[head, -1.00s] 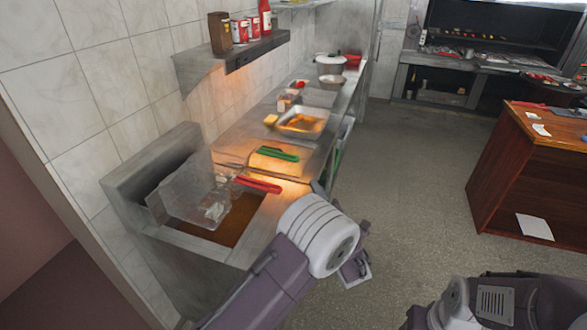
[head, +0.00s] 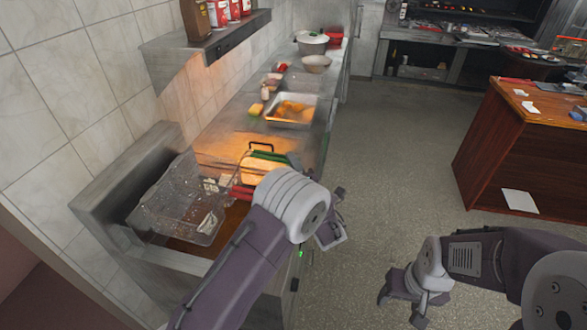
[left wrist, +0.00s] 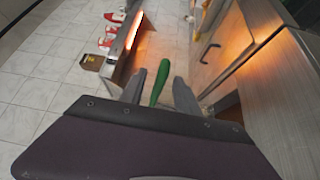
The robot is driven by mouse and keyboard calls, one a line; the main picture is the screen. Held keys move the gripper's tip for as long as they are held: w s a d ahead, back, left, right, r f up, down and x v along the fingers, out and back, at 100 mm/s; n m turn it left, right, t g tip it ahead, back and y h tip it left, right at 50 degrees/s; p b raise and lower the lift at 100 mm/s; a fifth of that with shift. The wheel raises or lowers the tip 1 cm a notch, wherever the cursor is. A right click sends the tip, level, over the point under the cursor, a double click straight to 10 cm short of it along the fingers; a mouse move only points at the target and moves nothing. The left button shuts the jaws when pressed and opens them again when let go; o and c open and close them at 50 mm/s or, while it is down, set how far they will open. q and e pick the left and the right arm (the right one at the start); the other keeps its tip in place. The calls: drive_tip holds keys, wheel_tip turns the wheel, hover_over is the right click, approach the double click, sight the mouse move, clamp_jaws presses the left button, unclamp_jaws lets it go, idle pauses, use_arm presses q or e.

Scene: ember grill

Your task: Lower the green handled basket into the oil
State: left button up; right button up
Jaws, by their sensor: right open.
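The green handle (head: 287,161) shows in the head view on the counter just beyond the fryer, partly hidden by my left arm. A dark wire loop stands beside it; I cannot make out its basket clearly. In the left wrist view the green handle (left wrist: 160,92) points up between the two spread fingers of my left gripper (left wrist: 160,78), with gaps on both sides. The brown oil (head: 192,247) is in the fryer at lower left. A clear mesh basket (head: 183,205) with a red handle (head: 240,191) sits tilted over it. My right gripper (head: 402,290) is open and empty over the floor.
A metal tray of food (head: 293,110) and a pot (head: 312,43) stand farther along the counter. A wall shelf (head: 205,42) with cans juts out above it. A wooden counter (head: 500,145) stands at right, with open floor between.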

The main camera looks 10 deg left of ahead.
use_arm(q)
drive_tip(key=p+x, duration=0.1)
drive_tip(key=x, duration=0.5)
drive_tip(key=shift+w+a, duration=0.2)
drive_tip(key=shift+w, duration=0.05)
drive_tip(key=shift+f, duration=0.15)
clamp_jaws()
idle(2.5)
wheel_tip(320, 180, up, 5)
drive_tip(key=p, duration=0.4)
